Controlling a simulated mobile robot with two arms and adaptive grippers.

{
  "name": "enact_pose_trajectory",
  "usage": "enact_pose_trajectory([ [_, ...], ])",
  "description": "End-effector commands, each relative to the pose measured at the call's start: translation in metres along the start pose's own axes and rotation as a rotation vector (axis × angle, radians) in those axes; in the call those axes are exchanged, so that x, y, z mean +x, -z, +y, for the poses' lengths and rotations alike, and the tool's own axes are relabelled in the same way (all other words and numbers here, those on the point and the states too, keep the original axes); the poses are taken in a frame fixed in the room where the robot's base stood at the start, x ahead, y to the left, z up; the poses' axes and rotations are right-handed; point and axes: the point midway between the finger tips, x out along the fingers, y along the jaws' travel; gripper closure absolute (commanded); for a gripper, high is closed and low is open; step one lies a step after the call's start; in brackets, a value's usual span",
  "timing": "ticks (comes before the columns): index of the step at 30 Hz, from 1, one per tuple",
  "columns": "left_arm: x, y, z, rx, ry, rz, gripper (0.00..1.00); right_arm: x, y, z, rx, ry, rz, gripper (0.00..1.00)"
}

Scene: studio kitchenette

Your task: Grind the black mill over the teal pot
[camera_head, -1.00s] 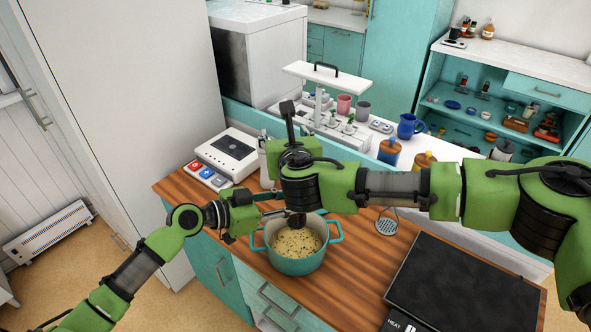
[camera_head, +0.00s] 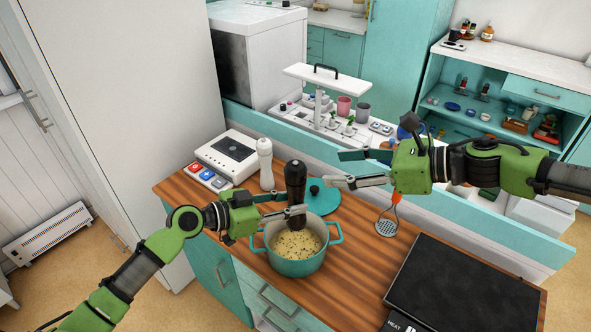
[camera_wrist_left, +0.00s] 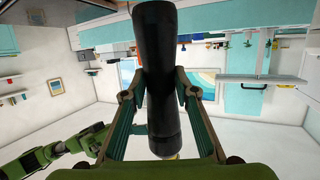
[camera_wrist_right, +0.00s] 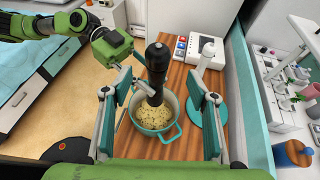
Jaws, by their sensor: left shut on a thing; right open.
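The black mill (camera_head: 295,179) stands roughly upright above the far rim of the teal pot. My left gripper (camera_head: 292,213) is shut on the mill's lower part; the left wrist view shows the mill (camera_wrist_left: 158,75) between its fingers. The teal pot (camera_head: 297,267) sits on the wooden counter, filled with pale, dark-speckled food. The pot (camera_wrist_right: 154,131) also shows in the right wrist view, with the mill (camera_wrist_right: 156,65) over it. My right gripper (camera_head: 340,169) is open and empty, to the right of the mill and apart from it.
A teal lid (camera_head: 322,198) lies behind the pot, and a white mill (camera_head: 265,163) stands behind left. A skimmer with an orange handle (camera_head: 386,227) is at the right. A black hob (camera_head: 463,285) covers the front right. Wood is bare between pot and hob.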

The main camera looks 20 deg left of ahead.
Motion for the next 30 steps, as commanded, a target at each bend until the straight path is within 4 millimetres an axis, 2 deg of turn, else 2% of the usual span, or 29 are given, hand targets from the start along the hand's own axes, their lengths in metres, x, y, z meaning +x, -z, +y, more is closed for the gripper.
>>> enact_pose_trajectory([
  [5, 0.0, 0.001, 0.0, 0.001, 0.001, 0.002, 1.0, 0.012, 0.002, 0.003, -0.003, -0.015, 0.002, 0.47],
  [18, 0.0, 0.001, 0.0, 0.001, 0.001, 0.002, 1.0, 0.096, 0.002, 0.004, -0.003, -0.013, 0.002, 0.47],
  [24, 0.0, 0.001, 0.0, 0.001, 0.001, 0.002, 1.0, 0.114, 0.001, 0.003, -0.003, -0.011, 0.001, 0.47],
  [30, 0.0, 0.001, 0.0, 0.001, 0.001, 0.002, 1.0, 0.117, 0.001, 0.003, -0.002, -0.009, 0.001, 0.47],
])
